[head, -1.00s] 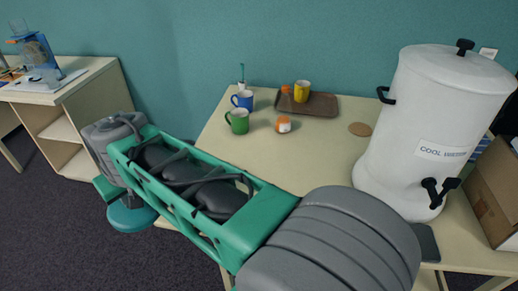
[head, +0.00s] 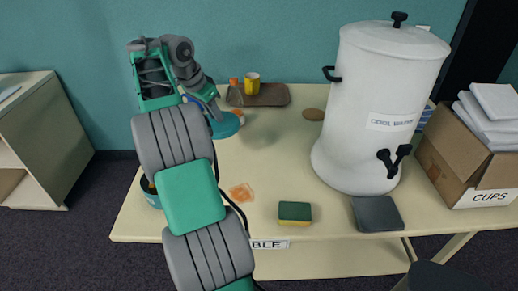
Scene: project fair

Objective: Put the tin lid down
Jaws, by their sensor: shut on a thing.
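The tin lid (head: 228,127) is a flat teal-blue disc, held level over the back left part of the table (head: 270,150). My gripper (head: 210,108) is shut on it, reaching down from the upper left. My own wrist hides part of the grip. I cannot tell whether the lid touches the tabletop or hangs just above it. A teal round tin (head: 151,197) shows at the table's left edge, partly hidden behind my arm, with something yellow inside.
A brown tray (head: 272,95) with a yellow mug (head: 252,83) stands behind the lid. An orange-and-white item (head: 239,115) is close beside it. An orange stain (head: 241,193), a sponge (head: 295,212) and a large water urn (head: 372,120) are nearer or right. The table's middle is clear.

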